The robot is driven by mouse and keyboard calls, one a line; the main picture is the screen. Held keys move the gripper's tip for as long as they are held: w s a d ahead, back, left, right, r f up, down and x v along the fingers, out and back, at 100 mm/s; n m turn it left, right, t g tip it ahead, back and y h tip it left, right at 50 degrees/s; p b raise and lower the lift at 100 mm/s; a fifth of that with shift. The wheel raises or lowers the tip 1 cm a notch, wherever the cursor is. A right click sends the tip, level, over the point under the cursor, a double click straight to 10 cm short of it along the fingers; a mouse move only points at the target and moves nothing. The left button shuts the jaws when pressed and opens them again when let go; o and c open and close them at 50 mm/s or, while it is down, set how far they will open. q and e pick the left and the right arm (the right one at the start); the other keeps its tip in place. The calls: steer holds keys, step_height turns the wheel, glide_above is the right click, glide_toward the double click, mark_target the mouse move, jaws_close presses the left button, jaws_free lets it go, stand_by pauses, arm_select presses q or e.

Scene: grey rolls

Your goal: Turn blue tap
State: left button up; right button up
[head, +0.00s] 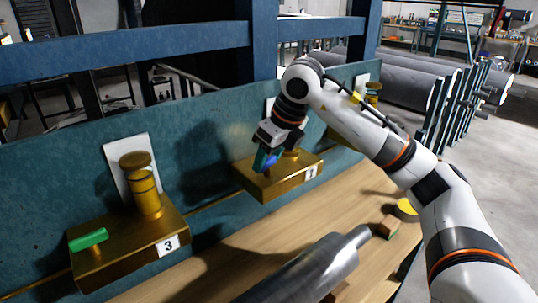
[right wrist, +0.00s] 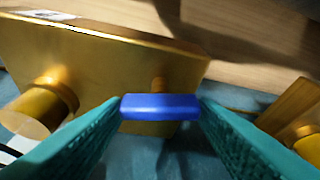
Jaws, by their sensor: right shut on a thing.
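The blue tap (head: 270,163) is a small blue bar handle on a brass block (head: 283,186) labelled 1, fixed at the teal panel. In the right wrist view the blue tap (right wrist: 160,107) lies crosswise between the green fingers, with the brass block (right wrist: 95,50) behind it. My right gripper (head: 266,160) reaches in from the right and is shut on the blue tap. Its fingertips (right wrist: 160,112) touch the two ends of the bar. The fingers partly hide the tap in the head view. My left gripper is not in view.
A second brass block (head: 125,262) labelled 3 carries a green tap (head: 88,239) and a brass cylinder (head: 142,185). A metal roll (head: 310,270) lies on the wooden table (head: 235,262). Blue beams (head: 150,45) stand behind the teal panel (head: 60,200).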

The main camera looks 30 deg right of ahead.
steer(key=n, duration=0.1)
steer(key=n+y+p, duration=0.1)
steer(key=n, duration=0.1)
steer(key=shift+w+d+r+n, duration=0.1)
steer(key=shift+r+n, duration=0.05)
steer(key=shift+n, duration=0.15)
steer(key=n+g+y+p, duration=0.1)
steer(key=n, duration=0.2)
steer(key=shift+w+n, duration=0.1)
steer(key=shift+n, duration=0.2)
steer(key=n+g+y+p, duration=0.1)
steer(key=n+g+p, duration=0.1)
steer(key=n, duration=0.2)
steer(key=shift+w+d, duration=0.1)
steer(key=shift+n+g+p, duration=0.5)
steer(key=shift+n+g, duration=0.1)
steer(key=shift+n, duration=1)
steer(key=o, duration=1)
